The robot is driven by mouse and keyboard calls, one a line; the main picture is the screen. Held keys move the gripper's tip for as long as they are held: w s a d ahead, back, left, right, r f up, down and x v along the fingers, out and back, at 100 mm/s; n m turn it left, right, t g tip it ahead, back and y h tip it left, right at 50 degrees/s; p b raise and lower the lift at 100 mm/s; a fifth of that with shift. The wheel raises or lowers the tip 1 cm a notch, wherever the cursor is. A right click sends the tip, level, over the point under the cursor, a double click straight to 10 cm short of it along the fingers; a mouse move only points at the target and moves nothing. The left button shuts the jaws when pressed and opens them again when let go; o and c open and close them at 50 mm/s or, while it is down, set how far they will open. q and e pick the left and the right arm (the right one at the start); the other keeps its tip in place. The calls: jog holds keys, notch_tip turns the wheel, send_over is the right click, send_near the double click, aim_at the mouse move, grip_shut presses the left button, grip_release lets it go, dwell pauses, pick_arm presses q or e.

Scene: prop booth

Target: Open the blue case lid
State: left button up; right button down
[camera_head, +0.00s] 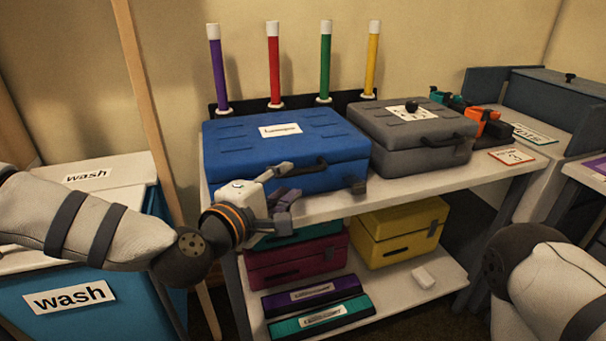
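The blue case (285,130) stands on the left of the upper shelf, with its lid shut and a white label on top. A dark handle (308,168) runs along its front, and a latch (358,187) shows at its front right corner. My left gripper (291,184) is in front of the case's front left part. Its fingers are apart with nothing seen between them; whether one touches the case I cannot tell. The gripper hides the lower front left of the case. My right arm shows at the lower right, but its gripper is out of view.
A grey case (415,140) with a dark knob on top stands close to the right of the blue one. Several coloured tubes stand behind. A yellow case (400,228) and other cases fill the lower shelf. A wash bin (80,290) is at the left.

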aim_at(300, 173)
pick_arm(q)
jog(key=x, duration=0.7)
jog(key=shift+d+f+b, duration=0.15)
jog(key=shift+d+b, duration=0.05)
jog(key=shift+b, duration=0.1)
jog(key=shift+c, duration=0.2)
grip_shut()
